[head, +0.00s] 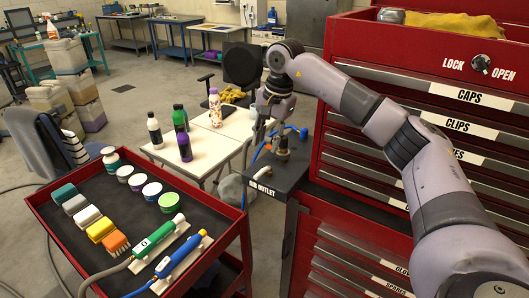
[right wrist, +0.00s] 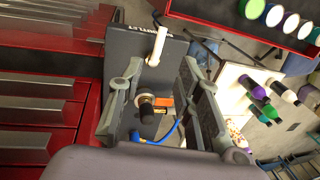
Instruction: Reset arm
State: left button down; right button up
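My right arm reaches in from the right in the head view. Its gripper (head: 258,135) points down beside the dark air outlet box (head: 278,180). In the right wrist view the two fingers of the right gripper (right wrist: 160,72) are spread apart. A black and tan fitting (right wrist: 146,104) and a blue hose (right wrist: 168,131) show in the gap between them, with no finger visibly closed on either. My left gripper is not in view.
A red tool cabinet (head: 470,128) stands close on the right, with a yellow cloth (head: 455,24) on top. A red tray cart (head: 115,226) holding tubs, brushes and hosed tools fills the lower left. A white table (head: 212,143) with bottles stands behind the box.

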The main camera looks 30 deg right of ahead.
jog(key=shift+s+r, duration=0.1)
jog(key=shift+r, duration=0.4)
